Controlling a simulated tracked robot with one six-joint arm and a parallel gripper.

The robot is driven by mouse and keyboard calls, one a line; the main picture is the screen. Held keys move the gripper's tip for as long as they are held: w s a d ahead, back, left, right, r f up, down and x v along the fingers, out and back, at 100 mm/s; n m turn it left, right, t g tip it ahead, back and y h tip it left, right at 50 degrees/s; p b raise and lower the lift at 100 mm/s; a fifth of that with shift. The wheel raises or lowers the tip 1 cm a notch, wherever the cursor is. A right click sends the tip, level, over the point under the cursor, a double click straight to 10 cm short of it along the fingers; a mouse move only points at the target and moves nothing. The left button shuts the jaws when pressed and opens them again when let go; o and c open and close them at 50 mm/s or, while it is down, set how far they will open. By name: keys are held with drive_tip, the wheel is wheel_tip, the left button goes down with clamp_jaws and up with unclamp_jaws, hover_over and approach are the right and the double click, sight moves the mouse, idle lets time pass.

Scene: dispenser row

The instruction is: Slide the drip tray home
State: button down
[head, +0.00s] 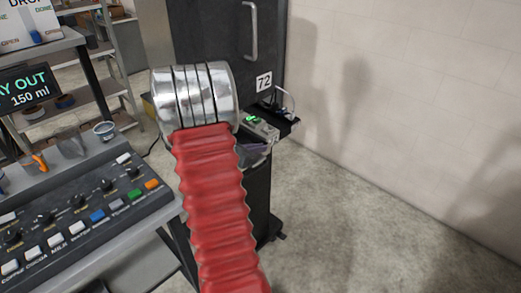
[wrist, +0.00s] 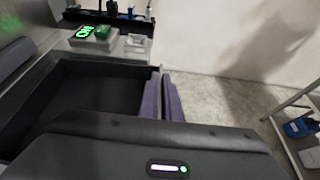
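In the wrist view, a dark, open, shallow box (wrist: 85,85), tray-like or drawer-like, lies left of my fingers. I cannot tell for sure whether it is the drip tray. My gripper (wrist: 163,98) shows two purple fingers at its right edge, close together with a narrow pale strip between them. Whether they are shut on that edge cannot be told. My gripper's dark housing hides the near part of the box.
A device with a green readout (head: 260,128) sits on a dark stand by the black door marked 72 (head: 263,82). A button panel (head: 80,215) and a display reading 150 ml (head: 28,88) stand at left. The floor (head: 370,230) on the right is clear.

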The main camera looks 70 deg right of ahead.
drive_tip(key=shift+w+d, duration=0.35)
drive_tip(key=shift+w, duration=0.55)
drive_tip(key=c, duration=1.9)
unclamp_jaws()
drive_tip(key=shift+a, duration=0.1)
drive_tip(key=v, duration=1.3)
drive_tip(key=shift+a+r, duration=0.2)
drive_tip(key=shift+a, duration=0.05)
drive_tip(key=shift+w, duration=0.15)
